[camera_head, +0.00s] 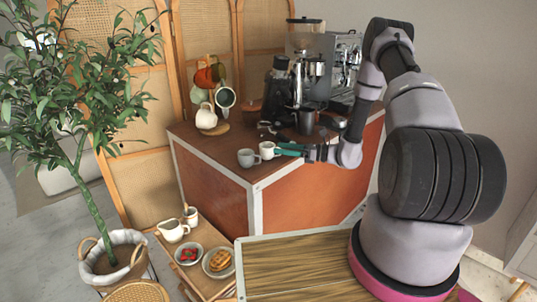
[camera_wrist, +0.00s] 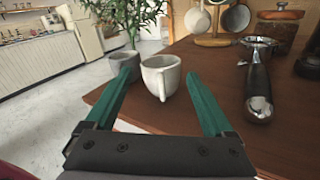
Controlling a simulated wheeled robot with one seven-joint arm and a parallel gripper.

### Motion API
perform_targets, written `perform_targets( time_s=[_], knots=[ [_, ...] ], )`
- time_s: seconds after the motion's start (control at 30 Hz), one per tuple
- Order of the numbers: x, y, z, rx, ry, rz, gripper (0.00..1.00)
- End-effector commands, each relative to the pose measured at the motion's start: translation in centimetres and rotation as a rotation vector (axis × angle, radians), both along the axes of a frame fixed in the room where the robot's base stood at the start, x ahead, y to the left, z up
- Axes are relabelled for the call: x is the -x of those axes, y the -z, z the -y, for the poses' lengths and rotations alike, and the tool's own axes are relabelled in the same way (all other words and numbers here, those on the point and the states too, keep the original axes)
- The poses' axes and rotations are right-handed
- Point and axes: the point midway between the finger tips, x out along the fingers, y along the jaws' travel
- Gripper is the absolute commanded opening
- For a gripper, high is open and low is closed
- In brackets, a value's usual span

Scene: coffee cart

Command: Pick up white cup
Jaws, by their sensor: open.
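The white cup (camera_wrist: 160,75) stands upright on the brown cart top, with its handle facing my gripper in the wrist view. In the head view the white cup (camera_head: 267,150) is at the near corner of the cart. A grey cup (camera_head: 247,158) stands just to its left, and this grey cup (camera_wrist: 122,66) is also beside it in the wrist view. My gripper (camera_head: 281,150) has green fingers and reaches in from the right. In the wrist view my gripper (camera_wrist: 160,83) is open, with the white cup between or just beyond its fingertips; contact is not visible.
A portafilter (camera_wrist: 258,90) lies on the cart top to the right of my gripper. The cart edge (camera_head: 250,182) is close to both cups.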

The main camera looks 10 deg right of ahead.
Motion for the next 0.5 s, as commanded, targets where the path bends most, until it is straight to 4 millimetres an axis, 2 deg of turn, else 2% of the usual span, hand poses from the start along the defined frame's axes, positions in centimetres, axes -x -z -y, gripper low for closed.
perform_targets(
  time_s=[0.13, 0.4, 0.5],
  knots=[
    [-0.4, 0.1, -1.1, 0.001, -0.002, 0.000, 0.88],
    [-2.0, 0.4, -4.5, 0.001, -0.003, 0.001, 0.88],
    [-2.3, 0.4, -5.0, 0.001, -0.001, 0.000, 0.88]
  ],
)
